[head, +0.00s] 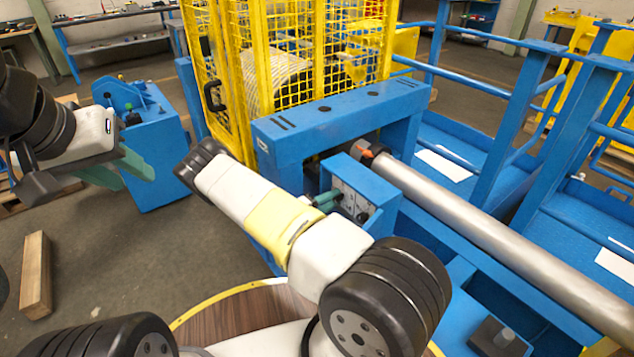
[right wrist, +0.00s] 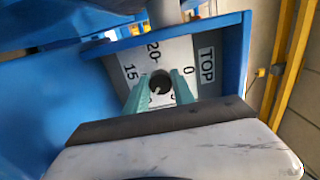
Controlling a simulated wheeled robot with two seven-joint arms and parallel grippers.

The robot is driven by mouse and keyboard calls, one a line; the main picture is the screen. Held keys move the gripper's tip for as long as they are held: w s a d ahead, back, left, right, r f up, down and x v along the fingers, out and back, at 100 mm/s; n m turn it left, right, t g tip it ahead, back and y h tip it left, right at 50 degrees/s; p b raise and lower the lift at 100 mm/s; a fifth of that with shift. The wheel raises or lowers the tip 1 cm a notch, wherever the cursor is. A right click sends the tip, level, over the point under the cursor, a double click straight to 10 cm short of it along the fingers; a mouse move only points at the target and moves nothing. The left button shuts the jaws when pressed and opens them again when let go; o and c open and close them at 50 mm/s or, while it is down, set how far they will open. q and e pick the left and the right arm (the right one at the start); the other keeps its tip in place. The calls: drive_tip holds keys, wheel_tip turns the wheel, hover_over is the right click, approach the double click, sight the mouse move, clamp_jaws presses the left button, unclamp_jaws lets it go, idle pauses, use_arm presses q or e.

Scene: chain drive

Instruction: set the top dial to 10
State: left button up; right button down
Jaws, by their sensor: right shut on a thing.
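The top dial (right wrist: 161,82) is a small black knob on a pale scale plate, beside the label TOP (right wrist: 207,67). The marks 20, 15 and 0 are readable; other marks are partly hidden by the fingers. A small pale line shows on the knob, but which mark it points to is unclear. My right gripper (right wrist: 160,88) has its teal fingers on both sides of the knob, shut on it. In the head view, my right gripper (head: 328,200) is at the blue control box (head: 385,188). My left gripper (head: 122,172) is empty with teal fingers apart, away at the left.
A second black knob (head: 361,217) sits on the box face close to my right fingers. A steel roller (head: 480,230) runs to the right behind the box. A yellow mesh guard (head: 320,45) stands behind. The floor at the left has a wooden beam (head: 36,275).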

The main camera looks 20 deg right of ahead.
drive_tip(key=c, duration=1.1)
unclamp_jaws()
drive_tip(key=shift+o, duration=0.2)
drive_tip(key=shift+a, duration=0.1)
drive_tip(key=v, duration=0.7)
drive_tip(key=shift+s+a, duration=0.1)
drive_tip(key=shift+a, duration=0.25)
